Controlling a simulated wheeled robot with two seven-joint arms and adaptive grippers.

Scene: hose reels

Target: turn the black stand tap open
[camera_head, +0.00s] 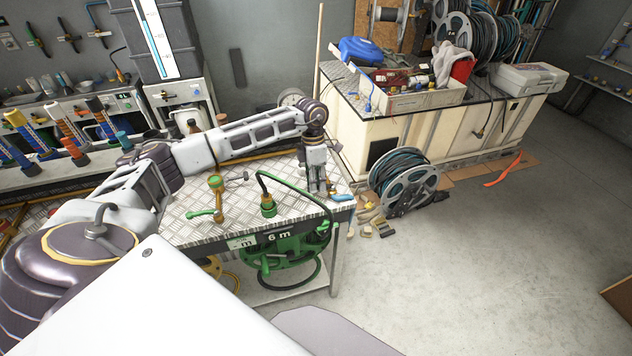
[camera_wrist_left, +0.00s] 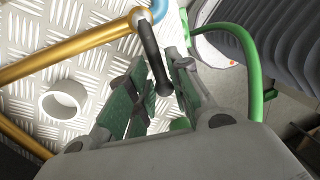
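The black stand tap's lever (camera_wrist_left: 153,55) shows in the left wrist view, at the end of a brass pipe (camera_wrist_left: 80,48). My left gripper (camera_wrist_left: 162,85) has green-padded fingers standing apart, with the black lever between or just beyond their tips. I cannot tell whether either finger touches it. In the head view my left gripper (camera_head: 318,188) points down at the right end of the tread-plate bench (camera_head: 240,212). There the gripper hides most of the tap. My right gripper is not in view.
A brass standpipe with green handles (camera_head: 217,190) and a green fitting with a black hose (camera_head: 267,205) stand left of the gripper. A green hose (camera_head: 305,192) arches close by. A blue piece (camera_head: 342,197) lies at the bench edge. A white ring (camera_wrist_left: 65,100) is near the pipe.

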